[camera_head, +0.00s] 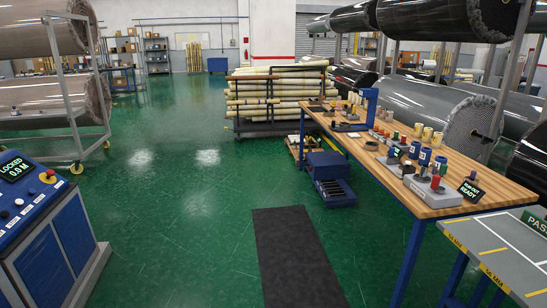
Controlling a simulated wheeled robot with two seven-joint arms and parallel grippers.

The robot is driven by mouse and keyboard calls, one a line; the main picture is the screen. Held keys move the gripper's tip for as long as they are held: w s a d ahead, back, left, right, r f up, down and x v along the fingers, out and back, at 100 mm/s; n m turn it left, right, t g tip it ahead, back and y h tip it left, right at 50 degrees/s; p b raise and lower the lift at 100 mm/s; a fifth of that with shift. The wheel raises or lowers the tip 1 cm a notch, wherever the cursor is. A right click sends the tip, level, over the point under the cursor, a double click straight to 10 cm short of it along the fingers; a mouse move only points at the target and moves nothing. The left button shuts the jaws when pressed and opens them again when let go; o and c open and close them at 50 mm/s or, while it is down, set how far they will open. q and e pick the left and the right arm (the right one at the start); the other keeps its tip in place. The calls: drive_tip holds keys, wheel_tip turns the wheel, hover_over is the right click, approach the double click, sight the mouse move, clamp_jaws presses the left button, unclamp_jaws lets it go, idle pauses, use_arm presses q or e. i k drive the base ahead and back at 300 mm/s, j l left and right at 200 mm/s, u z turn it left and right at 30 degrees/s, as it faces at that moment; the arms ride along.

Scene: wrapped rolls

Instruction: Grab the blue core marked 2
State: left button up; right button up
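Several small blue cylinders, which look like cores, stand on the wooden workbench (455,196) at the right. One blue core (425,157) stands near the middle of the bench's near half. Neither of my grippers is in view.
A blue console (45,225) stands at the left. A dark mat (298,255) lies on open green floor. A grey-topped table (505,250) is at lower right.

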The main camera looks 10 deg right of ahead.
sight(415, 146)
drive_tip(key=i+z, duration=0.1)
drive_tip(key=i, duration=0.4)
drive_tip(key=i+j+z, duration=0.1)
drive_tip(key=i, duration=0.35)
drive_tip(key=i+j+z, duration=0.1)
drive_tip(key=i, duration=0.4)
drive_tip(key=i+j+z, duration=0.1)
drive_tip(key=i, duration=0.35)
drive_tip(key=i+j+z, duration=0.1)
drive_tip(key=i+z, duration=0.3)
drive_tip(key=i+j+z, duration=0.2)
drive_tip(key=z, duration=0.2)
drive_tip(key=i+j+z, duration=0.25)
drive_tip(key=z, duration=0.15)
drive_tip(key=i+j+z, duration=0.2)
drive_tip(key=j+z, duration=0.25)
drive_tip(key=i+j+z, duration=0.15)
drive_tip(key=j+z, duration=0.25)
drive_tip(key=i+j+z, duration=0.1)
drive_tip(key=j+z, duration=0.2)
drive_tip(key=j, duration=0.2)
drive_tip(key=i+j+z, duration=0.1)
drive_tip(key=j+z, duration=0.15)
drive_tip(key=j, duration=0.25)
